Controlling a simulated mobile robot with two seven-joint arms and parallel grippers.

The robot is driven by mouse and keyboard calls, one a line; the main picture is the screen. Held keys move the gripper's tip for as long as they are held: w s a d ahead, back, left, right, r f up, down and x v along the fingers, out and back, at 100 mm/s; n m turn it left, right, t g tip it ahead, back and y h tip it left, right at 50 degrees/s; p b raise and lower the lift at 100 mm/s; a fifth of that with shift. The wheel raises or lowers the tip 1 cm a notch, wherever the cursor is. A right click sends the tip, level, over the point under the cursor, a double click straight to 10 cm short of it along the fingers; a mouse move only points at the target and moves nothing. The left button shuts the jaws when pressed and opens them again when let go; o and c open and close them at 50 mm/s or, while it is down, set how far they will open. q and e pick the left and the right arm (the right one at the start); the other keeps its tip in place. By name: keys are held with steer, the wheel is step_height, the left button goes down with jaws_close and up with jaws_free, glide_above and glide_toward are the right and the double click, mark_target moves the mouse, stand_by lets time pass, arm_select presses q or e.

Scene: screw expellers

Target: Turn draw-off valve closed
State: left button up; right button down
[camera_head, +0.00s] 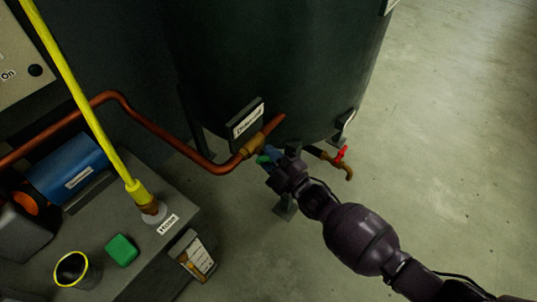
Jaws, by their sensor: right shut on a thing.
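The valve has a brass body (254,145) on the copper pipe at the foot of the dark tank. It sits just under a small framed label (247,120) that is too small to read surely. A green handle (263,159) shows at the valve's lower side. My right gripper (271,161) reaches in from the lower right and is shut on the green handle, hiding most of it. A bluish part shows beside the fingers. My left gripper is not in view.
The dark tank (275,60) stands behind the valve. A red-handled tap (341,155) is right of my gripper. A copper pipe (165,133) runs left. A yellow pipe (80,95), green block (121,250) and yellow-rimmed cup (72,268) are at left. Floor at right is clear.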

steer(key=m, duration=0.1)
steer(key=m+h+p, duration=0.1)
steer(key=m, duration=0.1)
steer(key=shift+r, duration=0.35)
steer(key=m+h+p, duration=0.1)
steer(key=m, duration=0.3)
steer(key=shift+m, duration=0.3)
steer(key=shift+m+h+p, duration=0.5)
steer(key=shift+m, duration=0.7)
steer(key=shift+f+m, duration=0.1)
steer(key=shift+m, duration=0.5)
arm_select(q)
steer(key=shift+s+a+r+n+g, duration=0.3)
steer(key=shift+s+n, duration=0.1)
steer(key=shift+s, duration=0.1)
arm_select(e)
steer(key=shift+m, duration=0.5)
arm_select(q)
steer(key=shift+p, duration=0.3)
arm_select(e)
steer(key=shift+f, duration=0.1)
steer(key=c, duration=1)
jaws_free()
steer(key=shift+s, duration=0.15)
